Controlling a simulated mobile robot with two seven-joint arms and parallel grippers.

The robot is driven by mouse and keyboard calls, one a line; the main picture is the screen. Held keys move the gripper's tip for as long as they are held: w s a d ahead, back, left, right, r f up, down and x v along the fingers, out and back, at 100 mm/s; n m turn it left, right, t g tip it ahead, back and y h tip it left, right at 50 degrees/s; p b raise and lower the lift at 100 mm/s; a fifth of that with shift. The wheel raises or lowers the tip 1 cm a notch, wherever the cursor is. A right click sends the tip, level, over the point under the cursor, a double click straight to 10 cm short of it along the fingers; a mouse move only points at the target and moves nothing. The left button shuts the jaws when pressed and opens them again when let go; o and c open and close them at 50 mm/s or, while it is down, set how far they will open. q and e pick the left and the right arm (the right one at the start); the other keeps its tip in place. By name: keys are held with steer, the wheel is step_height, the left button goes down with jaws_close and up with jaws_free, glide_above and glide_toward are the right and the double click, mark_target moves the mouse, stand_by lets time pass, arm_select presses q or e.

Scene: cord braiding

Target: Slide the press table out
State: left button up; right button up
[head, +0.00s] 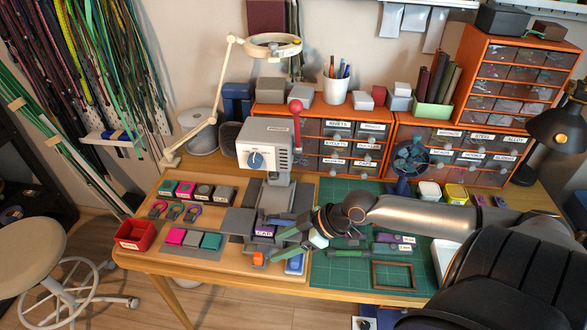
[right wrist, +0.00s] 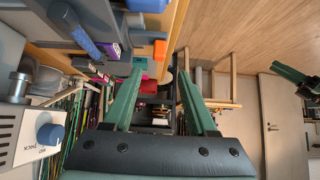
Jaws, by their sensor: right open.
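The press (head: 268,150) is a grey machine with a blue dial and a red-knobbed lever, standing on the wooden table. Its grey lower part (head: 268,205) carries a labelled purple piece (head: 264,230); I cannot clearly make out where the press table's edges are. An orange piece (head: 259,258) shows at the front, and also in the right wrist view (right wrist: 160,49). My right gripper (head: 277,246) is open, its green fingers just right of the orange piece and in front of the press. A green-and-dark part, apparently my left gripper (right wrist: 294,77), is at the right edge of the wrist view.
A green cutting mat (head: 345,273) with tools and a wooden frame lies right of the press. Coloured blocks and a red bin (head: 136,235) are on the left. Orange drawer units (head: 345,117) and a lamp stand behind. A stool (head: 30,258) is at the left.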

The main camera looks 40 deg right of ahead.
steer(key=shift+p+v, duration=0.45)
steer(key=shift+v, duration=1.3)
